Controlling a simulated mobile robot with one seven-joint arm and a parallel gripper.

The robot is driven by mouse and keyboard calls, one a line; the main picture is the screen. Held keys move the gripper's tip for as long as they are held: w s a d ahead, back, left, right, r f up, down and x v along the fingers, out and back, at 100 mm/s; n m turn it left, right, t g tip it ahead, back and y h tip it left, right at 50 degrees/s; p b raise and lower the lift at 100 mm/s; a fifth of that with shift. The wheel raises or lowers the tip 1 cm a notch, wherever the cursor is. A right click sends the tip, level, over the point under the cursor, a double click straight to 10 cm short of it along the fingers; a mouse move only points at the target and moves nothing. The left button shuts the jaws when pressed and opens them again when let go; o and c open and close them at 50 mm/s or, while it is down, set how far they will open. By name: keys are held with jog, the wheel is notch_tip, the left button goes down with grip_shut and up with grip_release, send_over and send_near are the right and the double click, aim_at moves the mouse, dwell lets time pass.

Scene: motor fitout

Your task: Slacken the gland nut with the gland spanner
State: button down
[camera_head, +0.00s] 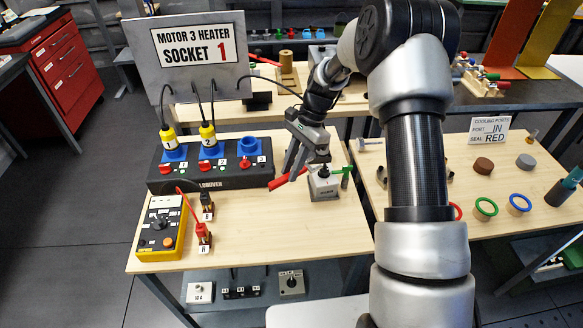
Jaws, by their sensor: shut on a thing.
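My gripper (293,174) is above the wooden bench, just left of a small grey box (324,188). It is shut on a red-handled tool (278,183), which looks like the gland spanner. The tool's red end sticks out to the left, and the fingers hide its middle. A dark round fitting (324,172), probably the gland nut, stands upright on top of the box. I cannot tell whether the tool's head touches it. A green piece (345,178) shows at the box's right side.
A black socket block (215,181) with blue sockets and two yellow plugs stands to the left, below a sign reading "Motor 3 Heater Socket 1". A yellow meter (160,227) with a red lead lies at front left.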

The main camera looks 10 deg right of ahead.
aim_at(308, 170)
notch_tip(308, 170, down, 6)
jog(key=d+b, duration=0.1)
jog(key=b, duration=0.2)
jog(key=shift+w+d+b, duration=0.25)
jog(key=shift+w+b, duration=0.05)
jog(key=shift+w, duration=0.15)
jog(key=shift+w+d, duration=0.35)
jog(key=shift+d, duration=0.25)
jog(key=shift+w+d, duration=0.35)
jog(key=shift+d, duration=0.25)
dwell(1.5)
dwell(0.8)
jog(key=shift+s+d+n+g, duration=0.25)
jog(key=shift+s+n+g, duration=0.1)
jog(key=shift+n, duration=0.25)
jog(key=shift+s, duration=0.1)
jog(key=shift+s+d+n+h, duration=0.25)
jog(key=shift+n+h, duration=0.05)
jog(key=shift+n, duration=0.3)
